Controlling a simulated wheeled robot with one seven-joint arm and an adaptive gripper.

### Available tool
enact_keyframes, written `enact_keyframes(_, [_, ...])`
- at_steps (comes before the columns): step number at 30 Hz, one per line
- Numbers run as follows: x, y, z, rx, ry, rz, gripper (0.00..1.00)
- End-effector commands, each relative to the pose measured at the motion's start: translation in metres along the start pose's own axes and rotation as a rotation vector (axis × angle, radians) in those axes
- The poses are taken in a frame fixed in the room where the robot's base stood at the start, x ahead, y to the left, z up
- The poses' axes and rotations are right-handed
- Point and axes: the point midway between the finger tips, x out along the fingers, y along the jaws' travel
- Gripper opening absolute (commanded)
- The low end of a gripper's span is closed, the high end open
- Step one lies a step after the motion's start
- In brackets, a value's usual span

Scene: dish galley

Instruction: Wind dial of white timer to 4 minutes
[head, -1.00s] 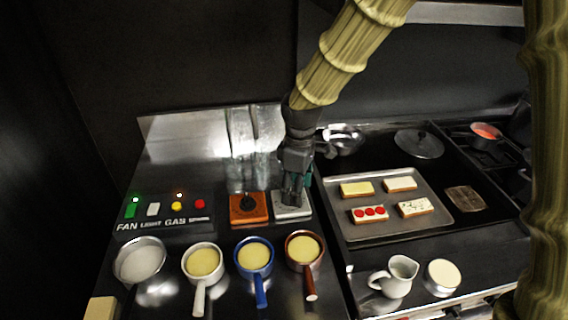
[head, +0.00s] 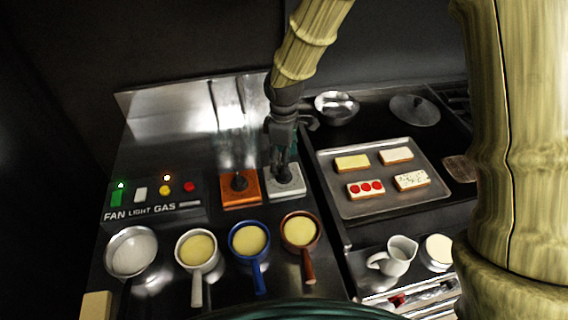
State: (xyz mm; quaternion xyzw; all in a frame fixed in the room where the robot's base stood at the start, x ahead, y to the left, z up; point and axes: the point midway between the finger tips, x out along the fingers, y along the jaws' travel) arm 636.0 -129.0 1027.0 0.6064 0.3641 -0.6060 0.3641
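The white timer (head: 297,187) is a pale square block with a dark dial on top, on the steel counter. An orange timer (head: 232,201) with a dark knob sits just to its left. My gripper (head: 284,172) points down over the white timer, its fingertips at the dial. The fingers look close around the dial, but the dial is mostly hidden and I cannot tell whether they grip it. The dial's reading is not legible.
Several pans stand in front, including a blue one (head: 249,239) and a brown one (head: 301,231). A switch panel (head: 153,204) is at the left. A tray (head: 433,193) of topped slices, a jug (head: 392,256) and a metal bowl (head: 336,107) are to the right.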

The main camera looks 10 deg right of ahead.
Motion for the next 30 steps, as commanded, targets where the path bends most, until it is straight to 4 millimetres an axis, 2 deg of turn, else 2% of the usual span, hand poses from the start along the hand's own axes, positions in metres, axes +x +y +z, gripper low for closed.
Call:
enact_keyframes(10, [0.033, -0.001, 0.001, 0.001, -0.002, -0.002, 0.61])
enact_keyframes(23, [0.040, 0.000, 0.001, 0.001, 0.000, 0.000, 0.61])
enact_keyframes(26, [0.039, 0.000, 0.001, 0.001, 0.000, 0.000, 0.46])
enact_keyframes(30, [0.039, 0.000, 0.001, 0.001, 0.000, 0.000, 0.21])
